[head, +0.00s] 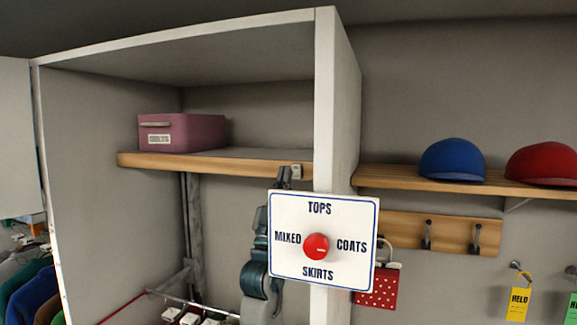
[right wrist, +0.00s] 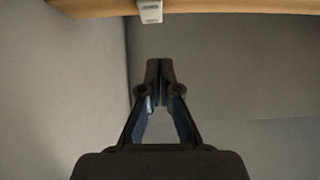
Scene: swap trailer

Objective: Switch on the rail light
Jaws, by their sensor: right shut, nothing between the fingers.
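A small white switch (head: 297,171) is fixed to the front edge of the wooden shelf (head: 215,166) inside the white cabinet, near its right wall. It also shows at the top of the right wrist view (right wrist: 150,12). My right gripper (head: 284,174) points upward, just left of and close to the switch in the head view. In the right wrist view my right gripper (right wrist: 160,70) is shut and empty, with a visible gap below the switch. The sign hides part of my right arm. I cannot make out the light itself. My left gripper is out of view.
A white sign (head: 290,215) with a red knob (head: 316,246) stands in front of the cabinet's right wall (head: 337,110). A pink box (head: 182,132) sits on the shelf. A metal rail (head: 195,304) runs below. Blue (head: 452,160) and red caps (head: 543,165) lie on the right shelf.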

